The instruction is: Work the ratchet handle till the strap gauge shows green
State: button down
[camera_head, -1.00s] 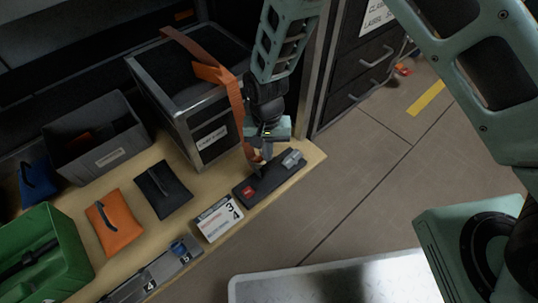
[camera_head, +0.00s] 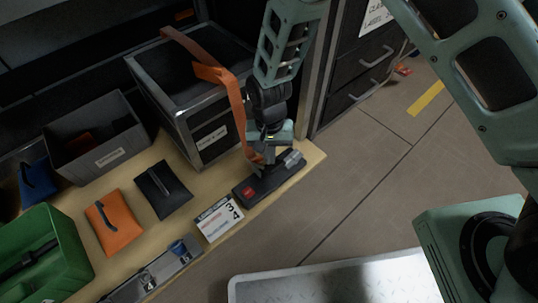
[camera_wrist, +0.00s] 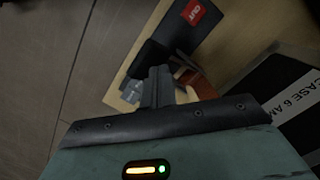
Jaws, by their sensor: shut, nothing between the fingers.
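The orange strap (camera_head: 233,97) runs over the dark metal-edged case (camera_head: 215,140) and down to a black ratchet base (camera_head: 270,184) at the shelf's front edge. A red patch (camera_head: 249,192) shows on the left of the base; in the wrist view the red patch (camera_wrist: 192,12) bears white letters. No green shows there. A silvery piece (camera_head: 292,158) sits at the base's right end. My gripper (camera_head: 267,158) is shut and empty, low over the base beside the strap. In the wrist view my fingertips (camera_wrist: 157,75) are close to a black part of the ratchet; contact is unclear.
A card with numbers (camera_head: 219,218) lies left of the base. Orange (camera_head: 115,224) and black (camera_head: 163,189) pouches, a grey bin (camera_head: 97,141) and a green crate (camera_head: 48,255) stand farther left. Dark drawers (camera_head: 358,75) stand to the right, with open floor in front.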

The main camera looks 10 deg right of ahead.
jog(key=shift+s+d+f, duration=0.65)
jog(key=shift+s+f, duration=0.25)
jog(key=shift+s, duration=0.1)
jog(key=shift+s+d+f, duration=0.65)
jog(key=shift+s+f, duration=0.25)
jog(key=shift+s, duration=0.05)
dwell(3.4)
dwell(0.4)
jog(key=w+a+r+p, duration=0.4)
jog(key=w+r+p, duration=0.1)
jog(key=w+r, duration=0.1)
jog(key=shift+w+a, duration=0.15)
jog(key=shift+w, duration=0.05)
dwell(1.1)
